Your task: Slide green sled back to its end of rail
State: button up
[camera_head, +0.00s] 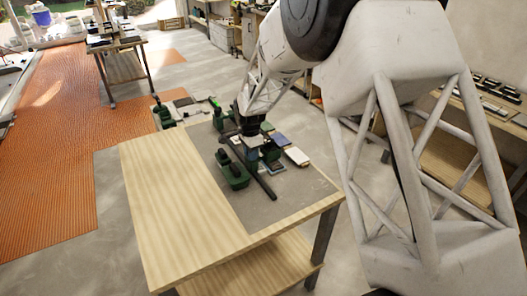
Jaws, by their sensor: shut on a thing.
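A dark rail (266,188) runs across the grey part of the table top, from the far side toward the front right. My gripper (252,146) points down over the middle of the rail. It is shut on a dark green sled (268,153) at the rail; the grip itself is small and partly hidden by the gripper. A second dark green piece with black upright parts (235,174) stands left of the rail.
Several small flat tiles, one of them white (297,156), lie right of the rail. The table's bare wooden left part (175,205) is clear. A low surface with tools (175,110) stands beyond the table. My arm covers much of the right side.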

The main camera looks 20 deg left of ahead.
jog(key=shift+s+d, duration=4.2)
jog(key=o, duration=0.8)
jog(key=shift+r, duration=0.15)
jog(key=shift+r, duration=3.35)
